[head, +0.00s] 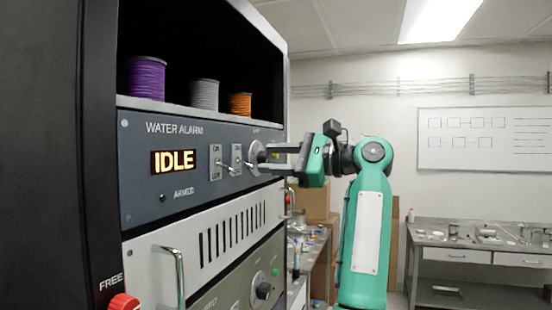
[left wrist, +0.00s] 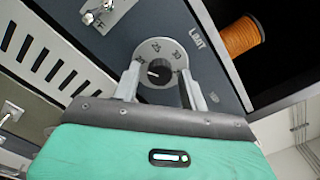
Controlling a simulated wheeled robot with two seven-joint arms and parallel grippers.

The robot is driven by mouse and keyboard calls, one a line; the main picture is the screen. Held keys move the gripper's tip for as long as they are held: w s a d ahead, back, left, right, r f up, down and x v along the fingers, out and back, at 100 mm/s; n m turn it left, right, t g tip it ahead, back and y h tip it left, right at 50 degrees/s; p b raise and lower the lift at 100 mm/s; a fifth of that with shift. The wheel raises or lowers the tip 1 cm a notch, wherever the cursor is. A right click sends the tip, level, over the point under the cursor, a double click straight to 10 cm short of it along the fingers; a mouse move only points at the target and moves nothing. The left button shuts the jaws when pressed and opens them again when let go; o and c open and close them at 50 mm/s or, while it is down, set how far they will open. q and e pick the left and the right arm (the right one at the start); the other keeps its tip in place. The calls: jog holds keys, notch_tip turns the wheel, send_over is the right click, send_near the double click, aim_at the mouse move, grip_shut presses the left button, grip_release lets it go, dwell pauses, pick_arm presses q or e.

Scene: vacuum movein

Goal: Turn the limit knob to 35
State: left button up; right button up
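The limit knob (left wrist: 159,72) is black with a white pointer line, on a round grey dial with printed numbers, of which 25 and 30 are the clearest. The pointer points toward the left of the left wrist view. My left gripper (left wrist: 160,78) has one finger on each side of the knob, with gaps showing, so it is open around the knob. In the head view my left gripper (head: 268,157) reaches in from the right to the dial (head: 253,152) on the panel's right end and partly hides the knob. My right gripper is not in view.
The WATER ALARM panel (head: 140,190) has a display reading IDLE (head: 174,161) and two toggle switches (head: 228,169) left of the dial. Purple (head: 147,78), grey (head: 204,94) and orange (head: 240,105) spools stand on the shelf above. A handle (head: 178,275) juts out below.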

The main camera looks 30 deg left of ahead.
pick_arm(q)
jog(key=c, duration=0.7)
